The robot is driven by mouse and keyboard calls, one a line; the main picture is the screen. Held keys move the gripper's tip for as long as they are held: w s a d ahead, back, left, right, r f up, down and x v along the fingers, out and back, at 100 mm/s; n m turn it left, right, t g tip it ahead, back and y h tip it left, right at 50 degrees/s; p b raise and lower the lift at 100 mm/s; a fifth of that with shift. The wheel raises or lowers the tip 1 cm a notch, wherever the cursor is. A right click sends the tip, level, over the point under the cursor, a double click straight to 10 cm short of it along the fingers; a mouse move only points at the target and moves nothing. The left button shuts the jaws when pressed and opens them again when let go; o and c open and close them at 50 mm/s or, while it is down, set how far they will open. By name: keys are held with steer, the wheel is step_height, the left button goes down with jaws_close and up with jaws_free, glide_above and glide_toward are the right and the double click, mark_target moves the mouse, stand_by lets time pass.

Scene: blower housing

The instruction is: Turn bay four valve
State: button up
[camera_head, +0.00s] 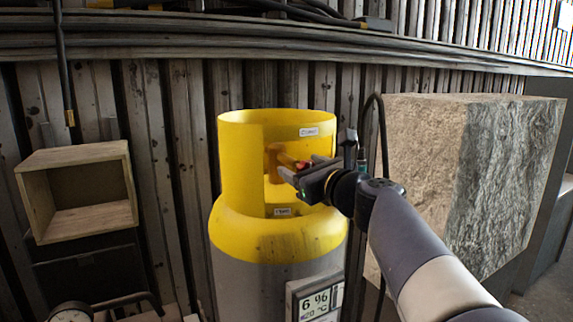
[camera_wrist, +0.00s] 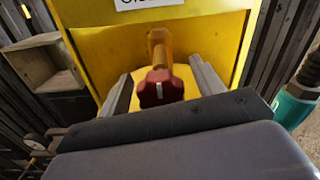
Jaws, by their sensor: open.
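The valve has a red knob (camera_wrist: 158,88) with a pale mark, on a brass stem (camera_wrist: 160,45). It sits inside the yellow collar (camera_head: 240,150) of a grey gas cylinder (camera_head: 250,285). In the head view the brass valve body (camera_head: 275,160) shows through the collar opening, and the red knob (camera_head: 301,165) is partly hidden by my gripper (camera_head: 288,172). My gripper is open at the collar opening. In the wrist view its two fingers stand apart, one on each side of the red knob, and I cannot tell whether they touch it.
A white label (camera_head: 309,131) is on the collar's inner wall. A digital display (camera_head: 316,300) reading 6 % and 20 °C is at the cylinder's front. An open wooden box (camera_head: 80,160) stands left, a gauge (camera_head: 70,313) lower left, and a large stone block (camera_head: 425,150) right.

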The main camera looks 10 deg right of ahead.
steer(key=shift+w+a, duration=0.2)
steer(key=shift+w, duration=0.35)
steer(key=shift+c, duration=0.4)
steer(key=c, duration=0.9)
